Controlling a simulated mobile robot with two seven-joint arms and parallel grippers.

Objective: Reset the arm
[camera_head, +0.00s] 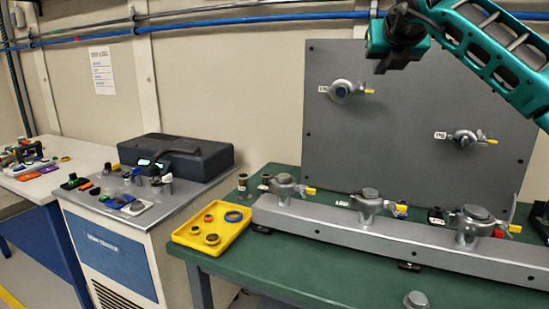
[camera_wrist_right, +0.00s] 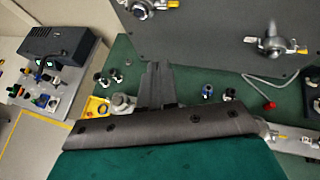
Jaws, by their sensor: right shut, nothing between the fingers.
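My right arm, teal and dark, comes in from the upper right in the head view and ends high in front of the grey upright panel (camera_head: 420,120). Its fingers are hard to make out there. In the right wrist view my right gripper (camera_wrist_right: 156,72) shows as dark fingers shut together, with nothing held. It is apart from the panel and the fittings on it. My left gripper is in neither view.
A green table (camera_head: 330,275) carries a grey rail (camera_head: 350,232) with several valve-like fittings and a yellow tray (camera_head: 190,240) of rings. A cabinet (camera_head: 110,250) with a dark box (camera_head: 175,158) stands left. Blue piping (camera_head: 250,20) runs along the wall near my arm's height.

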